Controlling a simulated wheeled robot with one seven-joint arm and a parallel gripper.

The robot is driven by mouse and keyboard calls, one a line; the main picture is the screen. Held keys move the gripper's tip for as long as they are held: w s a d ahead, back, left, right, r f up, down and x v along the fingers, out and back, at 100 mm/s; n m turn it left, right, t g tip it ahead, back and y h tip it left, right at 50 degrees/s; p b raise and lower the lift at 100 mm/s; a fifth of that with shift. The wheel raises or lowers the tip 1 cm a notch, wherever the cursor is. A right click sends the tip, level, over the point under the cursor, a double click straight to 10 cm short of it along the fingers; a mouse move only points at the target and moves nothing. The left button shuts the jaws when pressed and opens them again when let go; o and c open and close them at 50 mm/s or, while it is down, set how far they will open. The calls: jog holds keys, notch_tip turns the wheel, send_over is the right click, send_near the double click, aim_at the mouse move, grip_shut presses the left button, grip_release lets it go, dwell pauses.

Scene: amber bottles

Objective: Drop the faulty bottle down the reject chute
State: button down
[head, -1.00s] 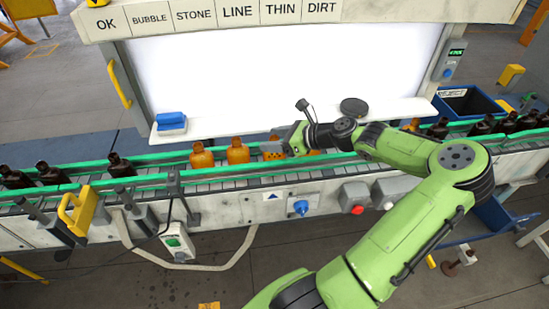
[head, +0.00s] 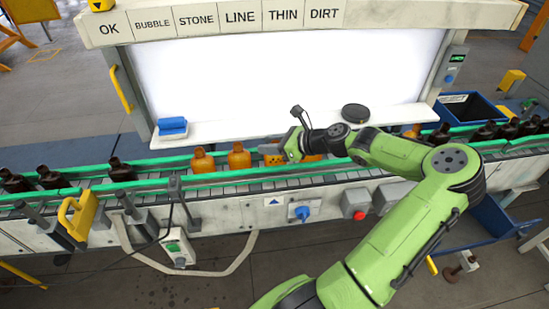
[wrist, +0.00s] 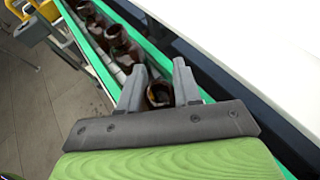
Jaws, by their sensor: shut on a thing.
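My gripper (head: 270,151) is low over the conveyor, in front of the lit white panel. In the wrist view its two grey fingers (wrist: 158,88) are shut on an amber bottle (wrist: 160,95), whose open mouth shows between them. In the head view this bottle is mostly hidden by my gripper, and it seems to be still at belt level among the others. I cannot see a fault on it. A blue open bin (head: 470,108) with a label stands behind the belt at the right. A blue sloping trough (head: 497,222) shows below the belt at the right; I cannot tell which is the reject chute.
Two lit amber bottles (head: 220,158) stand left of my gripper on the belt (head: 150,185). Darker bottles stand farther left (head: 50,176) and right (head: 505,128). Green rails edge the belt. A blue block (head: 172,127) and a black disc (head: 355,113) lie on the panel's ledge.

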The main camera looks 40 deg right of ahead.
notch_tip(320, 180, up, 10)
jog(key=p, duration=0.2)
